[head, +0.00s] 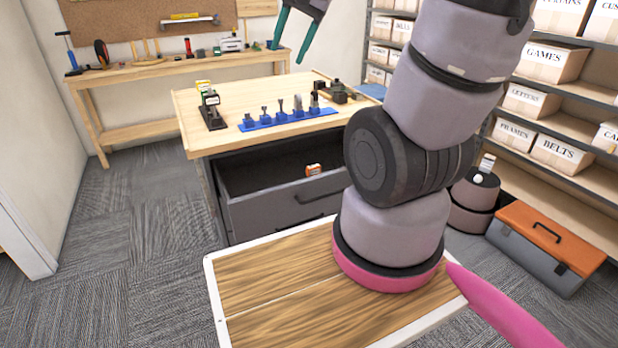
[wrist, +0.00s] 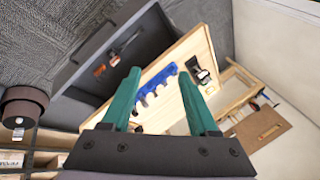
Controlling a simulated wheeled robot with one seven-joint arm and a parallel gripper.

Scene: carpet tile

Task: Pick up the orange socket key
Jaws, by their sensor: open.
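A small orange-and-white object (head: 313,170) lies inside the open drawer, towards its right end. Orange also shows in the drawer in the wrist view (wrist: 99,70). It is too small to tell whether this is the orange socket key, and no other clearly orange key shows. My gripper (head: 287,54) has green fingers and is open and empty, high above the workbench and well away from the drawer. The wrist view shows its two fingers (wrist: 158,75) apart, with the bench beyond them.
The open grey drawer (head: 285,209) juts from under the wooden workbench (head: 230,135). On the bench are a blue rack (head: 290,119) of several upright metal pieces and a black device (head: 212,113). An orange-lidded toolbox (head: 545,240) and shelves of boxes stand right. Carpet at left is clear.

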